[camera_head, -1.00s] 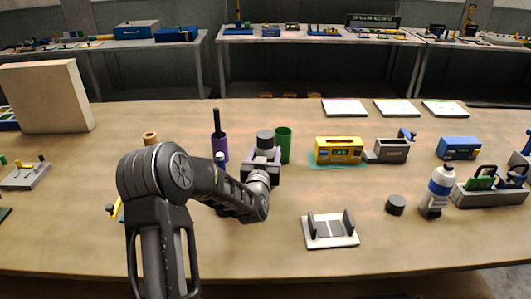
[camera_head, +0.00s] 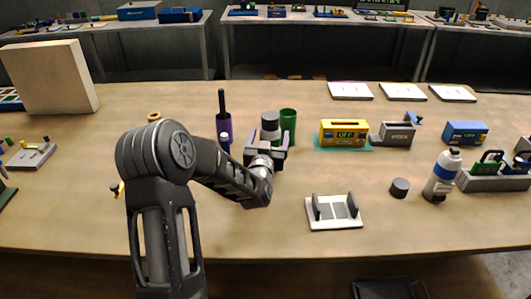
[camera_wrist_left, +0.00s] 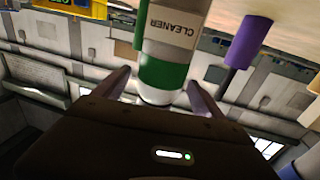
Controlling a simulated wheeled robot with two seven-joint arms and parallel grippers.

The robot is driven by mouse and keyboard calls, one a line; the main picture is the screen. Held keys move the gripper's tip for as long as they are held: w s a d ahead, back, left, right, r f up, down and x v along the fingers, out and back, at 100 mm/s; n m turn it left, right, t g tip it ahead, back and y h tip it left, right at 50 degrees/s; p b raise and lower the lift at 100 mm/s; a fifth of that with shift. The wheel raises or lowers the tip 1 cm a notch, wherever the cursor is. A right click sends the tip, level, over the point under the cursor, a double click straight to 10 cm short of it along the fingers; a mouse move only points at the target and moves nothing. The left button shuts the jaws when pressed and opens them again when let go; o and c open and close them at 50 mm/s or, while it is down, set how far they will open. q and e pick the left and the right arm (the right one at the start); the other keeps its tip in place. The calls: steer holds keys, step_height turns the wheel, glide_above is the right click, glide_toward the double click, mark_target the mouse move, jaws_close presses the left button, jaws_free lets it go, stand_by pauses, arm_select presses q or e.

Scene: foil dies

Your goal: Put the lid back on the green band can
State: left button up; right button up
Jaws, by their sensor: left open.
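The green band can (camera_head: 270,134), a pale cylinder with a grey top, stands upright on the table. In the left wrist view the can (camera_wrist_left: 172,48) shows a CLEANER label and a green band. My left gripper (camera_head: 266,153) is open just on the near side of the can. In the wrist view its fingers (camera_wrist_left: 160,92) stand on either side of the can's end, with gaps. A dark grey round piece (camera_head: 399,187), possibly the lid, lies on the table to the right. My right gripper is not in view.
A green cylinder (camera_head: 288,127) stands close right of the can, and a purple holder (camera_head: 224,128) with a dark rod stands left. A white plate with two uprights (camera_head: 333,212) and a bottle (camera_head: 441,177) are nearer right.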

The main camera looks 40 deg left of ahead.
arm_select(q)
steer(key=b+v, duration=0.2)
steer(key=v, duration=0.8)
steer(key=shift+s, duration=0.2)
steer(key=shift+d+f, duration=0.1)
